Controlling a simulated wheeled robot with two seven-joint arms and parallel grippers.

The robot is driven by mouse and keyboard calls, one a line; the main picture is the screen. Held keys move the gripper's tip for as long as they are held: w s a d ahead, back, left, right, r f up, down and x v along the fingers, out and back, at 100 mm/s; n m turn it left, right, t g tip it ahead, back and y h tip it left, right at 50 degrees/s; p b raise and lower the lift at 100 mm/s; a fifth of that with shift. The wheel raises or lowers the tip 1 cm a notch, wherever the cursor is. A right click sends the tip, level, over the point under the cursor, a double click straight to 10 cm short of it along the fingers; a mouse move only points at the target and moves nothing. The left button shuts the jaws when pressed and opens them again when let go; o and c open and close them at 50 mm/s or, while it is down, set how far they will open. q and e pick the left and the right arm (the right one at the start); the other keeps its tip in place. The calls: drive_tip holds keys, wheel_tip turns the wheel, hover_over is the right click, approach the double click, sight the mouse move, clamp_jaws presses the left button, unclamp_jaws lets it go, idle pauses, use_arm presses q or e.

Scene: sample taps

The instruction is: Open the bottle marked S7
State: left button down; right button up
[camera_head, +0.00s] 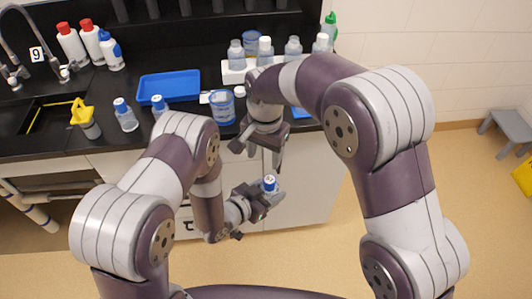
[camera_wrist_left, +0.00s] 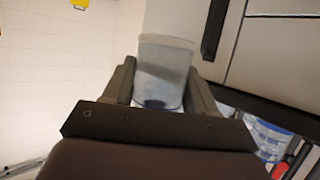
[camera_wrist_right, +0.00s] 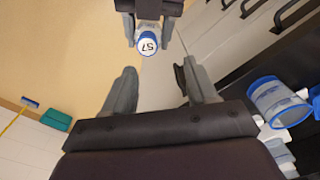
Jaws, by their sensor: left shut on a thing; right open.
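The bottle marked S7 has a blue cap with a white top (camera_head: 270,181); the S7 label reads clearly in the right wrist view (camera_wrist_right: 148,43). My left gripper (camera_head: 264,197) is shut on the bottle's body and holds it in the air in front of the counter. The clear body shows between the left fingers in the left wrist view (camera_wrist_left: 165,65). The cap is on the bottle. My right gripper (camera_head: 267,158) points down above the bottle, open and empty. In its wrist view its fingers (camera_wrist_right: 158,80) are apart from the cap.
The black counter holds a blue tray (camera_head: 168,86), other blue-capped bottles (camera_head: 125,116), a blue-rimmed beaker (camera_head: 222,107) and a white rack (camera_head: 234,75) with several bottles. A sink (camera_head: 40,118) is at the left. The floor to the right is largely clear.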

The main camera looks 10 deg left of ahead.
sight(267, 178)
drive_tip(key=shift+s+d+r+m, duration=0.15)
drive_tip(key=shift+s+d+m, duration=0.1)
drive_tip(key=shift+m, duration=0.35)
drive_tip(key=shift+s+d+f+m, duration=0.1)
drive_tip(key=shift+d+f+m, duration=0.1)
drive_tip(key=shift+m, duration=0.1)
wheel_tip(267, 178, down, 8)
drive_tip(key=shift+r, duration=0.15)
drive_tip(key=shift+a, duration=0.1)
